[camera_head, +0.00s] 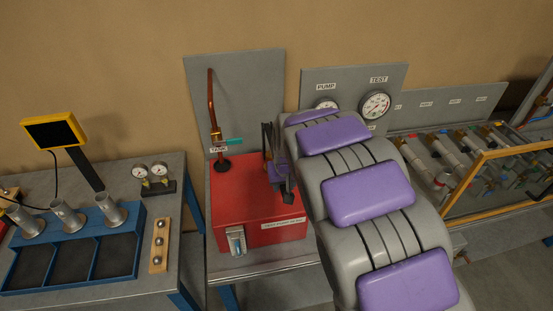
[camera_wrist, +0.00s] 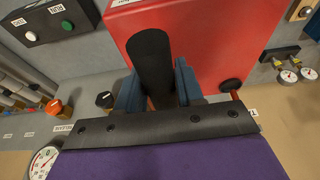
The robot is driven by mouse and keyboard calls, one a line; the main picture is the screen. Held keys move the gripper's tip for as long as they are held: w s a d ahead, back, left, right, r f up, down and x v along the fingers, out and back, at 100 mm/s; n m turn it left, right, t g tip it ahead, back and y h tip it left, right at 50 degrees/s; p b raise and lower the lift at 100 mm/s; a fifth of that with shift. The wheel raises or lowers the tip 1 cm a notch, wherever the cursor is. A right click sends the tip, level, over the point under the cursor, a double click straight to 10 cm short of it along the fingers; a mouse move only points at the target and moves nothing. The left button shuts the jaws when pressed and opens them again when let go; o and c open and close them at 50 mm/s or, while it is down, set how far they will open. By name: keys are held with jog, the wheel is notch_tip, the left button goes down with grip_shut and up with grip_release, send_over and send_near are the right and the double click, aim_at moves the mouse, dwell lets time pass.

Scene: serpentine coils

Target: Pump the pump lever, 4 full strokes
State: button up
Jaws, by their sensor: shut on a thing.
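The red pump box (camera_head: 260,215) stands on a grey bench in the head view, and its red side (camera_wrist: 205,40) fills the upper right of the wrist view. My gripper (camera_wrist: 158,88) has its two blue-grey fingers on either side of the black lever grip (camera_wrist: 151,58), shut on it. The grip points away from the wrist, towards the box. In the head view my arm comes down from the right and ends above the box; the lever's lower part and pivot are largely hidden behind it.
A copper pipe (camera_head: 211,100) with a teal-handled valve (camera_head: 228,142) rises behind the box. A button box (camera_wrist: 55,20) and a white gauge (camera_wrist: 43,162) show in the wrist view.

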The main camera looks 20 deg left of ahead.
jog(key=shift+r, duration=0.1)
jog(key=c, duration=0.3)
jog(key=shift+g+h, duration=0.6)
jog(key=shift+g, duration=0.3)
jog(key=r+p, duration=0.4)
jog(key=r, duration=0.1)
jog(key=shift+w+a+r, duration=0.1)
jog(key=shift+w+a, duration=0.05)
jog(key=shift+w, duration=0.1)
jog(key=r+p, duration=0.2)
jog(key=w+r+g+p, duration=0.1)
jog(key=shift+a+r+h+p, duration=0.15)
jog(key=shift+a+h+p, duration=0.15)
jog(key=shift+p, duration=0.1)
jog(key=r+p, duration=0.2)
jog(key=w+r+g+p, duration=0.1)
jog(key=p, duration=0.1)
jog(key=shift+a+r+h, duration=0.15)
jog(key=shift+a+h, duration=0.1)
jog(key=shift+h, duration=0.15)
jog(key=p, duration=0.1)
jog(key=r+g+p, duration=0.1)
jog(key=p, duration=0.1)
jog(key=w+r+p, duration=0.1)
jog(key=shift+a+r+h+p, duration=0.25)
jog(key=shift+a+h+p, duration=0.05)
jog(key=shift+a+p, duration=0.1)
jog(key=shift+f, duration=0.1)
